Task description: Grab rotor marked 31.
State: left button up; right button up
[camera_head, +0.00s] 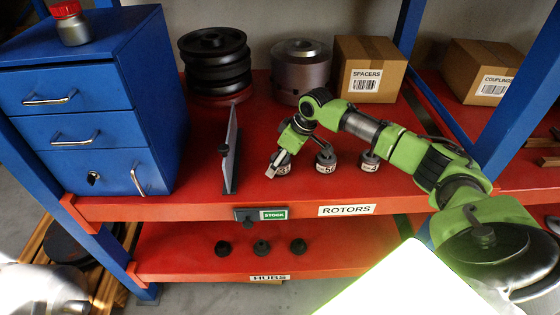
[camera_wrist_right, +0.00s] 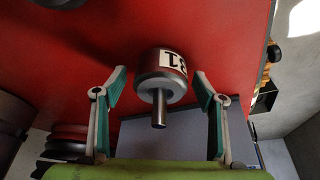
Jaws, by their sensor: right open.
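A small metal rotor (camera_head: 281,161) with a white label sits leftmost of three on the red shelf (camera_head: 240,203). In the right wrist view this rotor (camera_wrist_right: 163,70) shows its shaft and a label that appears to read 31, seen at an angle. My right gripper (camera_wrist_right: 160,73) is open, with one finger on each side of the rotor and gaps visible between. In the head view my right gripper (camera_head: 285,150) is over that rotor and partly hides it. My left gripper is not in view.
A second rotor (camera_head: 325,160) and a third rotor (camera_head: 370,161) stand to the right. A grey upright plate (camera_head: 231,155) and a blue drawer cabinet (camera_head: 90,110) are to the left.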

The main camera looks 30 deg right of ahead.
jog(key=c, duration=1.8)
jog(key=shift+w+r, duration=0.1)
jog(key=shift+r, duration=0.05)
grip_shut()
